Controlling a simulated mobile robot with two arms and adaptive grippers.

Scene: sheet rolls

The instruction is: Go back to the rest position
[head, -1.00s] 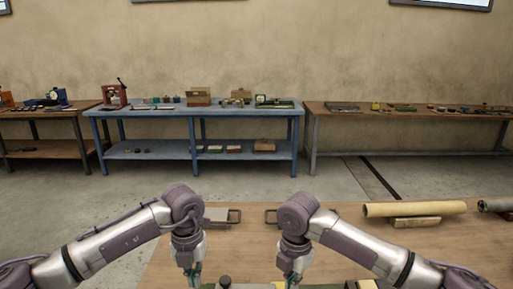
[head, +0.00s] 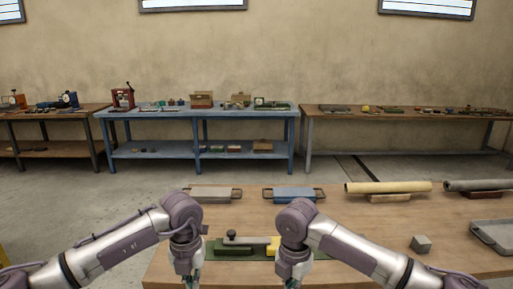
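My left gripper (head: 188,280) hangs at the near left edge of the wooden table (head: 365,228), pointing down. My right gripper (head: 292,280) hangs over the near part of the table, also pointing down. The fingertips of both are cut off or blurred at the bottom of the head view, so I cannot tell whether they are open or shut. Nothing is visibly held. A yellowish sheet roll (head: 388,187) lies on a small support at the back right of the table. A dark grey roll (head: 480,184) lies on another support to its right.
A grey tray (head: 210,193) and a blue tray (head: 293,194) with handles stand at the table's back. A green fixture (head: 234,248) lies between my grippers. A grey block (head: 421,243) and a grey bin (head: 494,234) are at right. Workbenches line the wall behind the floor.

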